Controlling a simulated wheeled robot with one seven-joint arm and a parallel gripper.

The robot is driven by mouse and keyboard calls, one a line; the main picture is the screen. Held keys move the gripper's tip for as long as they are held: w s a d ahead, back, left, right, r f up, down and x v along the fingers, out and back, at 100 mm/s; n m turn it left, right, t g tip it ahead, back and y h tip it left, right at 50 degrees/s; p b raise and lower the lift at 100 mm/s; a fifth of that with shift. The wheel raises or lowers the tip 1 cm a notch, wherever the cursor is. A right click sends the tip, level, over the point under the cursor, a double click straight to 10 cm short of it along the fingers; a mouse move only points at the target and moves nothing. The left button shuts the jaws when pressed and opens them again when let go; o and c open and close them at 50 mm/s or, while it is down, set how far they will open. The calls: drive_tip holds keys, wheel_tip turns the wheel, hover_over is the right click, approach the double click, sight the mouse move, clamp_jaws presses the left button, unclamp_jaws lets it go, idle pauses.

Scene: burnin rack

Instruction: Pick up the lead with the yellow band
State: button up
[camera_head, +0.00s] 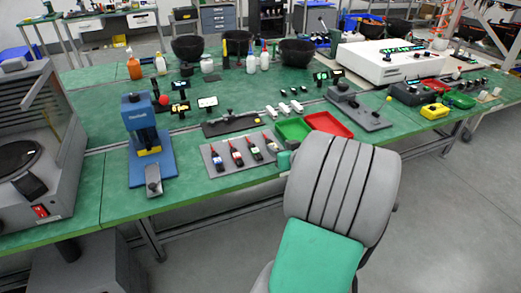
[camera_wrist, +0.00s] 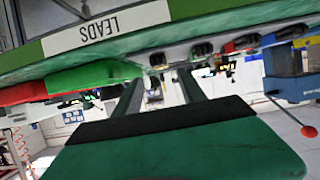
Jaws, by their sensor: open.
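Several dark leads with coloured bands lie side by side on a grey mat (camera_head: 213,172) near the front edge of the green table. The leftmost shows a blue band (camera_head: 217,159) and the one beside it a red band (camera_head: 237,157). The third lead (camera_head: 255,152) and the rightmost lead (camera_head: 271,143) have small bands; I cannot tell surely which is yellow. In the wrist view, which is upside down, my gripper (camera_wrist: 160,77) is open and empty. Its fingers point toward the table edge, near the lead closest to the trays (camera_wrist: 157,60), apart from it.
A green tray (camera_head: 292,129) and a red tray (camera_head: 329,123) stand right of the leads. A blue press (camera_head: 139,118) stands to their left. A LEADS label (camera_wrist: 107,25) is on the table's front edge. A large grey and green form covers the lower right of the head view.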

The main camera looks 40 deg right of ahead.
sight(270, 141)
drive_tip(key=x, duration=0.6)
drive_tip(key=shift+w+a, duration=0.1)
drive_tip(key=shift+w, duration=0.3)
drive_tip(key=shift+c, duration=0.3)
clamp_jaws()
